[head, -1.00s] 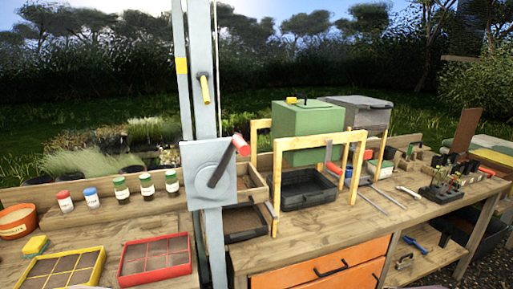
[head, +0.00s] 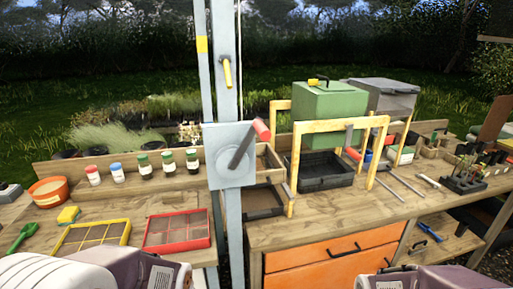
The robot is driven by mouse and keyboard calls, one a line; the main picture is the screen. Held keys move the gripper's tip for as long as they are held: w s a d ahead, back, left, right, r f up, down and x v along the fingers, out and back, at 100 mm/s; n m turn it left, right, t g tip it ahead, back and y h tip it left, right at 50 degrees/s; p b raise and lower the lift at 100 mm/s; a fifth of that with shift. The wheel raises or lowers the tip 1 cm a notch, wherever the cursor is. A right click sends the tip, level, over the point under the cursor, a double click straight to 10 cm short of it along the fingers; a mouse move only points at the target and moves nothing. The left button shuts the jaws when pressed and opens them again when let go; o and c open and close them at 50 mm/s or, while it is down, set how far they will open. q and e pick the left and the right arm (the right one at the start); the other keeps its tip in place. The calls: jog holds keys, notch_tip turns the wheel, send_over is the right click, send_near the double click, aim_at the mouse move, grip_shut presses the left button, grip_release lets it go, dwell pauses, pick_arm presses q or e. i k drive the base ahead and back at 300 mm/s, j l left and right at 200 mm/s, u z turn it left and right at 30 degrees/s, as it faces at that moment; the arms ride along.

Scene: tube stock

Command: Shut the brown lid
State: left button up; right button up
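A brown upright panel (head: 494,118), which looks like a raised lid, stands tilted at the far right end of the bench in the head view. The right edge of the picture is close beside it, and what it is hinged to is hidden or too small to tell. My arms show only as pale and purple links along the bottom edge, one at the left and one at the right. Neither gripper's fingers are in the picture.
A grey post with a crank box (head: 232,174) stands in front of the bench. A green box (head: 326,108), yellow frames, a black tray (head: 322,183), a grey box (head: 382,97) and a tube rack (head: 464,184) occupy the bench. Orange drawers (head: 318,251) sit below.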

aim_at(502, 105)
jog(key=i+l+z, duration=0.1)
jog(key=l, duration=0.55)
jog(key=i+l+z, duration=0.1)
jog(key=l, duration=0.6)
jog(key=i+l+z, duration=0.15)
jog(key=l, duration=0.5)
jog(key=i+l+z, duration=0.1)
jog(key=i+l, duration=0.25)
jog(key=l, duration=0.25)
jog(key=i+l+z, duration=0.1)
jog(key=l, duration=0.5)
jog(key=i+l+z, duration=0.1)
jog(key=i+l, duration=0.25)
jog(key=l, duration=0.25)
jog(key=i+l+z, duration=0.15)
jog(key=i+l, duration=0.15)
jog(key=l, duration=0.25)
jog(key=i+l+z, duration=0.1)
jog(key=i+l, duration=0.2)
jog(key=l, duration=0.25)
